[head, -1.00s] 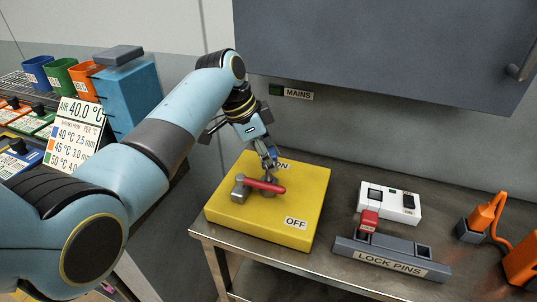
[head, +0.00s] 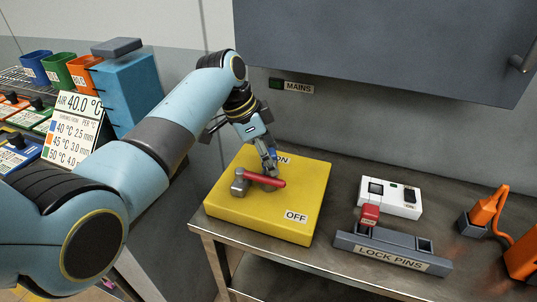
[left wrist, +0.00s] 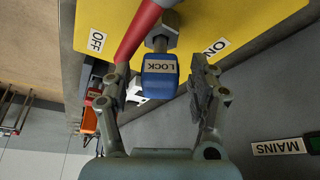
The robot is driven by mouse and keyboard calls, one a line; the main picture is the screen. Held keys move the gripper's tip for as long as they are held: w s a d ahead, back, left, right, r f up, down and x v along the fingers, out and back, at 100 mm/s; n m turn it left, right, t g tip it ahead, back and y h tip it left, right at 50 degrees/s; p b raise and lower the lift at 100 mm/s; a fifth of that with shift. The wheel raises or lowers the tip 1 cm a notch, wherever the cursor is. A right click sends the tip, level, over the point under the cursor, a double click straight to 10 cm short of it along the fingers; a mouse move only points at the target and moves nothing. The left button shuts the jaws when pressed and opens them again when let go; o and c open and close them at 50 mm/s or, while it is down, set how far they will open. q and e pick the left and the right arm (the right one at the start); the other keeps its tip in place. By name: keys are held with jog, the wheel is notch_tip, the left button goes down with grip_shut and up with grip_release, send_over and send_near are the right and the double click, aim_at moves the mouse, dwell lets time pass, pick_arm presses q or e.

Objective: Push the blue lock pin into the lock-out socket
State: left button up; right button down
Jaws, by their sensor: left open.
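The blue lock pin (left wrist: 160,75), marked LOCK, is between the spread fingers of my left gripper (left wrist: 160,68) in the left wrist view, with gaps on both sides. Its far end meets a grey metal fitting (left wrist: 163,30) beside the red lever (left wrist: 140,30); how deep it sits and the socket opening are hidden. In the head view my left gripper (head: 270,162) is open over the yellow switch box (head: 245,213), close behind the red lever handle (head: 266,180), near the ON label. My right gripper is not in view.
A grey LOCK PINS rack (head: 390,260) holding a red pin (head: 369,215) stands right of the box. Behind it is a white device (head: 405,197); orange-cabled equipment (head: 487,207) is at far right. A grey cabinet (head: 390,45) hangs above.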

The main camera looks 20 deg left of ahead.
pick_arm(q)
jog(key=v, duration=1.2)
jog(key=shift+a+f, duration=0.1)
jog(key=shift+f, duration=0.05)
